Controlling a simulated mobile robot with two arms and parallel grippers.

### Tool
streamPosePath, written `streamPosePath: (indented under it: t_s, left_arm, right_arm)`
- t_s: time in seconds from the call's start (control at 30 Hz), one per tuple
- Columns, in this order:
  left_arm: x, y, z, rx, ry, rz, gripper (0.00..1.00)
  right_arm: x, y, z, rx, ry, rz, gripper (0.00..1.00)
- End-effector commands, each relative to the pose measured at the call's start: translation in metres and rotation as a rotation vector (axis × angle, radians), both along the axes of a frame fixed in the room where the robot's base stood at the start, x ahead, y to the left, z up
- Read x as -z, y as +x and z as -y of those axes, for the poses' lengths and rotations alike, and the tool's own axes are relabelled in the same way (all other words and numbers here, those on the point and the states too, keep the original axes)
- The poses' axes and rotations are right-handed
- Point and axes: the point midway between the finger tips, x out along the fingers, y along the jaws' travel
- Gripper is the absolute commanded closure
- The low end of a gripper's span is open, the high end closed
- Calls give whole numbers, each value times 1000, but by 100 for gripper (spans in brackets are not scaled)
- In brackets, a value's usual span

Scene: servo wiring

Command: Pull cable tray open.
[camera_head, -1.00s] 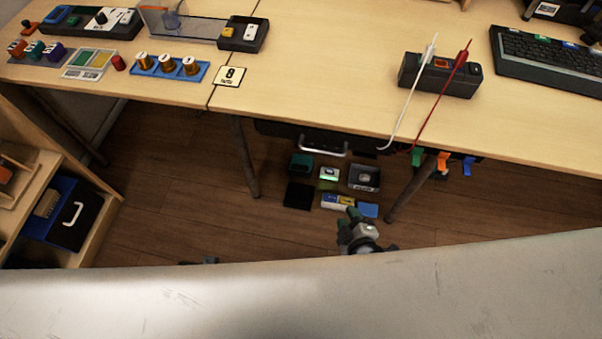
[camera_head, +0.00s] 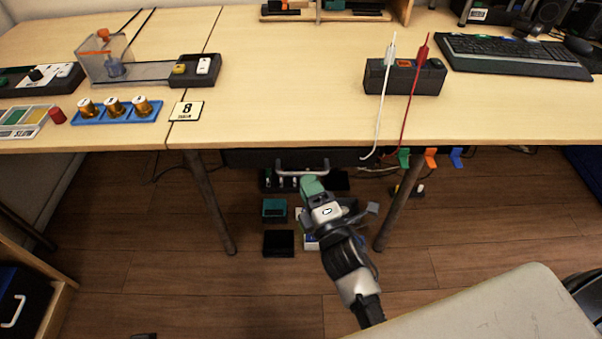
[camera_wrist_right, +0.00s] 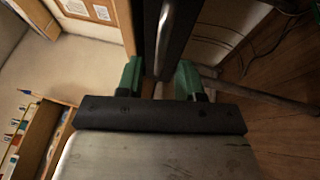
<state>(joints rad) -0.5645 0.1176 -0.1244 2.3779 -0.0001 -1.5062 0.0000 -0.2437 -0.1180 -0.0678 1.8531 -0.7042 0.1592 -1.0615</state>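The cable tray (camera_head: 245,158) is a black box under the table's front edge, with a pale metal bar handle (camera_head: 303,166) on its front. My right gripper (camera_head: 312,187) reaches up to the handle from below, green fingertips near the bar. In the right wrist view the handle bar (camera_wrist_right: 176,40) runs between the two green fingers of the right gripper (camera_wrist_right: 160,80). They stand apart, with space visible beside the bar. A small dark piece at the bottom edge of the head view may be my left gripper; its fingers are hidden.
Table legs (camera_head: 210,203) and (camera_head: 399,206) stand either side of the tray. Several small boxes, such as a black one (camera_head: 278,243), lie on the floor beneath. Orange (camera_head: 430,157), green and blue clips hang at the table edge to the right.

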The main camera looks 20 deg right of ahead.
Motion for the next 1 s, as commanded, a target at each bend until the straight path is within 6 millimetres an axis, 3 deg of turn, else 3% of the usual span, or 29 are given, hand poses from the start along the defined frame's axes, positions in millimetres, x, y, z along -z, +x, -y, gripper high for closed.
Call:
streamPosePath:
  t_s: [0.23, 0.63, 0.87, 1.0]
  left_arm:
    - [-5, -2, 0, -1, 0, 4, 57]
    - [-8, -2, 0, -1, -1, 7, 57]
    - [-8, -2, -1, -1, 0, 6, 57]
    - [-7, -2, 0, -1, 0, 5, 57]
  right_arm:
    - [-6, 34, -4, -1, 0, 0, 63]
    - [-7, 41, -5, 0, 1, -2, 63]
    - [-7, 41, -5, 0, 1, -2, 98]
    - [-7, 41, -5, 0, 1, -2, 100]
